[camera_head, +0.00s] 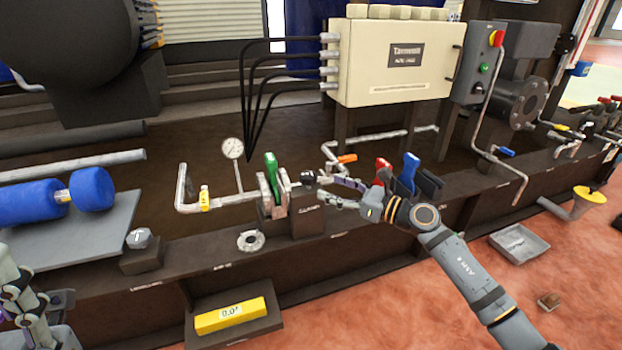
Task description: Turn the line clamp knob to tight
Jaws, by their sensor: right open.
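A small dark knob (308,178) sits on top of a brown block (307,222) at the middle of the bench edge. The block has a small label that is too small to read surely; it may be the line clamp. My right gripper (326,190) reaches in from the right with its fingers spread, close to the right side of the knob and block. I cannot tell whether a finger touches them. My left gripper (58,300) is at the lower left edge, far from the knob; its fingers are partly cut off and unclear.
A green lever (271,170) stands just left of the block, with a pressure gauge (232,149) behind. Red (382,166) and blue (410,172) levers stand behind my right wrist. A grey hexagonal knob (139,238) is at left. A yellow level (230,314) lies below.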

